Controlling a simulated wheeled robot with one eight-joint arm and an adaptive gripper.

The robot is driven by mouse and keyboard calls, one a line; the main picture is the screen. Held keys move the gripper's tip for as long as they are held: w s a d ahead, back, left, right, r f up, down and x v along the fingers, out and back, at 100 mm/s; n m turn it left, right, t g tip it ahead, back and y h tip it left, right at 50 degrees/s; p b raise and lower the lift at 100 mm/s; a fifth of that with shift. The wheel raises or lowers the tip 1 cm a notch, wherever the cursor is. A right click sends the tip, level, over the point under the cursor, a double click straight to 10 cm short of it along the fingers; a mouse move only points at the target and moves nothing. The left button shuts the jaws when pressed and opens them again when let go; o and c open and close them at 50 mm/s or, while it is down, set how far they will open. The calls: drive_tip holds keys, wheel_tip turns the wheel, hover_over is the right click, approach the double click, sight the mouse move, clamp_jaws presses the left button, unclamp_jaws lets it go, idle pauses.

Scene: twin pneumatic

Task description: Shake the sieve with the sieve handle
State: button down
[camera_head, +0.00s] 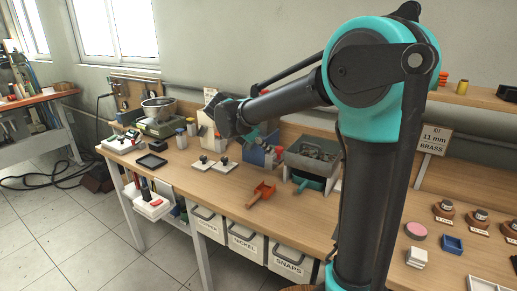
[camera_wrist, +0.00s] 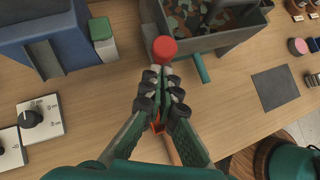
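The sieve is a grey tray (camera_head: 312,158) of mottled pieces on a stand, right of the blue bin; it also shows at the top of the wrist view (camera_wrist: 217,45). A red knob (camera_wrist: 164,48), seemingly the sieve handle, sits at its left side with a pale stub below it. My gripper (camera_wrist: 161,80) points at the knob, its fingertips by the stub. The fingers are close together with a narrow gap. I cannot tell whether they touch the stub. In the head view my gripper (camera_head: 249,134) is partly hidden by its own wrist.
An orange scoop (camera_head: 262,194) lies on the bench just below my gripper. The blue bin (camera_head: 256,153) stands left of the sieve. White knob plates (camera_head: 203,166) lie further left. A teal tray (camera_head: 309,181) is under the sieve. The front bench is mostly bare.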

drive_tip(key=shift+w+d, duration=0.2)
drive_tip(key=shift+d, duration=0.15)
drive_tip(key=shift+w+d, duration=0.1)
drive_tip(key=w+d, duration=0.3)
drive_tip(key=w, duration=0.2)
drive_tip(key=shift+d, duration=0.15)
